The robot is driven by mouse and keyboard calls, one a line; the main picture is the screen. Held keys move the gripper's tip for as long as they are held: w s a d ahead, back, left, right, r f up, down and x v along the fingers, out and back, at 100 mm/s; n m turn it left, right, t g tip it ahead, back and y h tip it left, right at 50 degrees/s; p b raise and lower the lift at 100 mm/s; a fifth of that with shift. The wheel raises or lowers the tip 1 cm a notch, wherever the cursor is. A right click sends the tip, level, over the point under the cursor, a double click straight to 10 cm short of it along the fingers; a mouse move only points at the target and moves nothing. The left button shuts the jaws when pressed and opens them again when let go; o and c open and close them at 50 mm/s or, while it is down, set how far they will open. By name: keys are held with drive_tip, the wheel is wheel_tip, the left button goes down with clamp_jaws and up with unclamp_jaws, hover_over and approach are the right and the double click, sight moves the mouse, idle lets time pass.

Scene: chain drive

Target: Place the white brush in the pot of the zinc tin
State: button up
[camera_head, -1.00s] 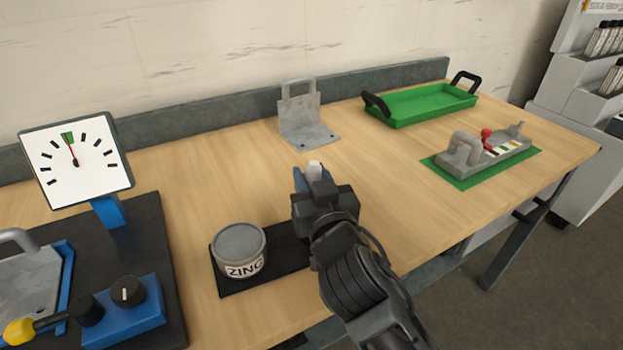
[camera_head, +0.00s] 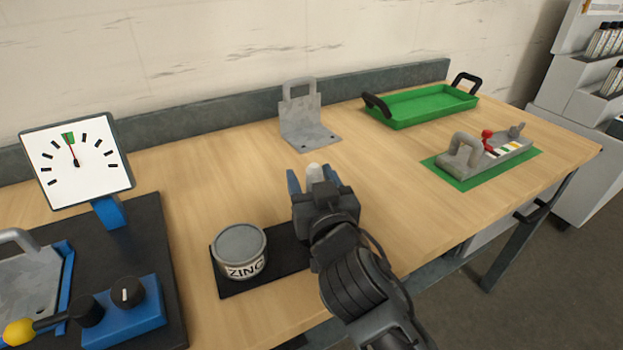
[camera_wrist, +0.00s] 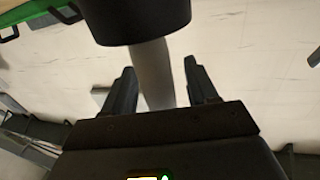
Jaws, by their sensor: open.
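The grey zinc tin (camera_head: 240,268), labelled ZINC, stands on a black mat (camera_head: 236,287) at the front of the bench. Its round grey top faces up. My gripper (camera_head: 313,174) is to the right of the tin, with its fingers apart. A pale, roughly upright piece, apparently the white brush (camera_head: 312,170), shows between the fingers. In the wrist view my gripper (camera_wrist: 159,66) is open, with the pale shaft of the brush (camera_wrist: 153,75) between the fingers and a dark round part at its upper end. The brush's lower part is hidden in the head view.
A metal bracket (camera_head: 310,133) stands behind my gripper. A green tray (camera_head: 425,108) is at the back right, and a grey fixture (camera_head: 490,157) sits on a green mat. A dial (camera_head: 76,160) and a blue knob box (camera_head: 122,312) are at left. Bare wood lies between.

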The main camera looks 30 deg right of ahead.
drive_tip(key=b+v, duration=0.4)
drive_tip(key=v, duration=0.8)
drive_tip(key=shift+s, duration=0.1)
drive_tip(key=s+f+n+g+y, duration=0.1)
drive_tip(key=s+f+n+y, duration=0.2)
drive_tip(key=s+f, duration=0.4)
drive_tip(key=s+d+f+g+y, duration=0.1)
drive_tip(key=s+d+f, duration=0.1)
drive_tip(key=s, duration=2)
drive_tip(key=shift+s+g, duration=0.3)
drive_tip(key=shift+f, duration=0.1)
